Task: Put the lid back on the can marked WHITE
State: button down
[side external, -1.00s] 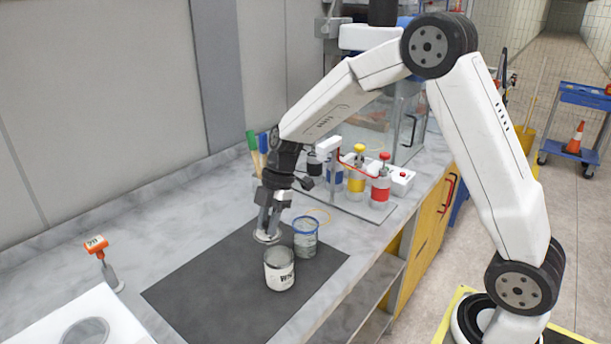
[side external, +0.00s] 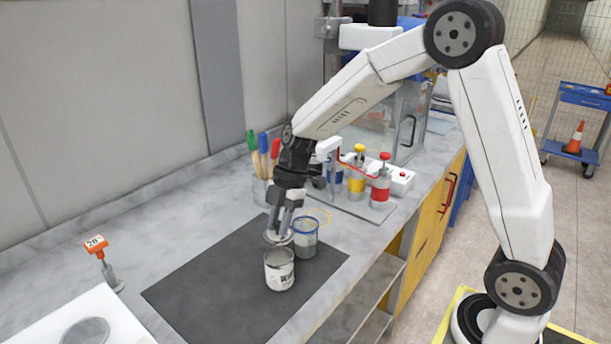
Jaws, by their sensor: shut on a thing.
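The can marked WHITE (side external: 280,276) stands upright and open on the dark mat (side external: 205,300), its label partly readable on the front. My gripper (side external: 279,232) is shut on a round metal lid (side external: 274,240), holding it roughly level. The lid is above and a little behind the can's rim in the picture, apart from it. The far part of the lid is hidden by my fingers. A second container with a blue rim (side external: 306,238) stands close to the right of the can, near the lid.
An orange-headed tool (side external: 97,250) and a white panel (side external: 75,325) are at the left. Behind are brushes (side external: 262,150), a yellow-banded bottle (side external: 357,178) and a red-banded bottle (side external: 380,188). The mat's left part is clear.

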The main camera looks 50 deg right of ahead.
aim_at(279, 242)
jog(key=shift+s+a+r, duration=0.15)
jog(key=shift+a+r, duration=0.1)
jog(key=shift+r, duration=0.3)
jog(key=shift+s+a+r, duration=0.1)
jog(key=shift+a+r, duration=0.1)
jog(key=shift+r, duration=0.35)
jog(key=shift+f, duration=0.2)
jog(key=shift+f, duration=3)
jog(key=shift+f, duration=0.2)
grip_release()
